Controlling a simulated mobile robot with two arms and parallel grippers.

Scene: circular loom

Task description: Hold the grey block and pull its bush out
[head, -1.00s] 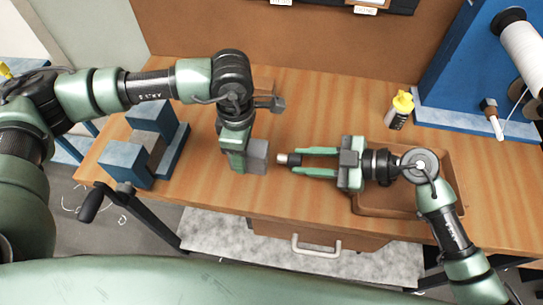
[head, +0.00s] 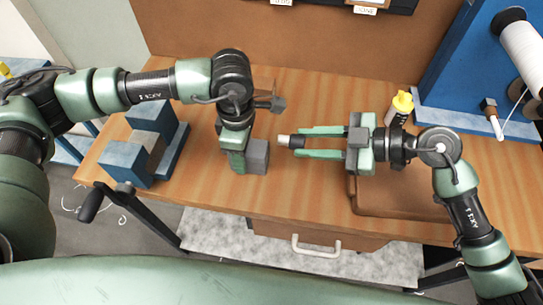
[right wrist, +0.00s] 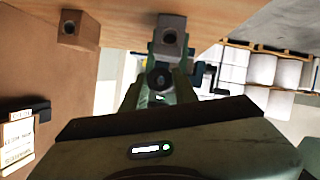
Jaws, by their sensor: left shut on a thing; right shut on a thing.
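The grey block (head: 257,158) is held by my left gripper (head: 239,158), which is shut on it low over the bench, left of centre. In the right wrist view the block (right wrist: 169,36) shows a round hole in its face. My right gripper (head: 299,142) is shut on the bush (head: 284,140), a small dark collar with a pale end. The bush is at the fingertips, pointing left, apart from the block with a small gap in the head view. In the right wrist view the bush (right wrist: 160,79) shows end-on between the fingers, below the block.
A blue and grey stepped fixture (head: 126,158) stands at the left. A yellow-capped bottle (head: 401,105) stands behind my right gripper. A brown tray (head: 390,203) lies beneath my right arm. A blue stand with spools (head: 470,65) is at the right.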

